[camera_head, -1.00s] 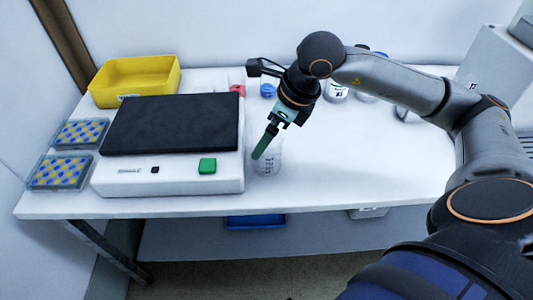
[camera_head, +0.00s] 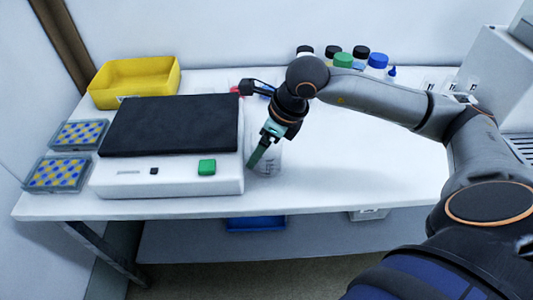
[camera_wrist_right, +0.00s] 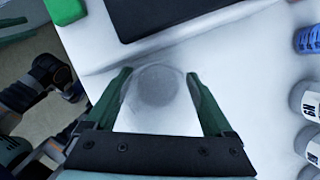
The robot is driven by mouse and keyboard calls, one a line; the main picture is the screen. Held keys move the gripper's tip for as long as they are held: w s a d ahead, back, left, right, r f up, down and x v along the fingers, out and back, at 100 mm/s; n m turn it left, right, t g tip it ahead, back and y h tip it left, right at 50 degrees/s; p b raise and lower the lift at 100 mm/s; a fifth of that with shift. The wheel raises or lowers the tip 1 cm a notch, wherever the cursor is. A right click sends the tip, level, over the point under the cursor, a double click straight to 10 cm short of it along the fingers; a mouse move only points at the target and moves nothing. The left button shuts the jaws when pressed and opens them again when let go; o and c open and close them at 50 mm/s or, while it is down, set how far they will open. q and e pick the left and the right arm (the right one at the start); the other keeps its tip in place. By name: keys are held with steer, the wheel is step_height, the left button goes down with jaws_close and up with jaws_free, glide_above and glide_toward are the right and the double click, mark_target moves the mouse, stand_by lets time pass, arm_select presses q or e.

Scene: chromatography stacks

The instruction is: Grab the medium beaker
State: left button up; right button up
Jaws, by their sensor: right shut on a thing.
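The beaker is clear glass and stands upright near the front of the table, just right of the white device. In the head view the beaker (camera_head: 270,160) is partly hidden by my right gripper (camera_head: 258,158). In the right wrist view the beaker (camera_wrist_right: 158,90) lies between the two green fingers of my right gripper (camera_wrist_right: 160,98), which touch its sides. The gripper is shut on it. Whether the beaker's base rests on the table is hard to tell.
The white device (camera_head: 130,180) with a black top and green button (camera_head: 207,167) stands close left of the beaker. A yellow bin (camera_head: 135,82) and two dotted racks (camera_head: 80,134) are further left. Several capped bottles (camera_head: 343,60) stand at the back. The table's right middle is clear.

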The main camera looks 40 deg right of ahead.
steer(key=c, duration=0.3)
arm_select(q)
steer(key=shift+w+r, duration=0.1)
steer(key=shift+w, duration=0.1)
arm_select(e)
steer(key=shift+c, duration=0.5)
steer(key=shift+r, duration=0.1)
steer(key=shift+r, duration=0.55)
arm_select(q)
steer(key=shift+w+a+t+b, duration=0.15)
steer(key=shift+w+t+b, duration=0.25)
steer(key=shift+b, duration=0.45)
arm_select(e)
steer(key=s+d+r, duration=0.4)
steer(key=s+r, duration=0.7)
steer(key=s, duration=0.2)
steer(key=shift+s+d+r, duration=0.15)
steer(key=shift+r, duration=0.2)
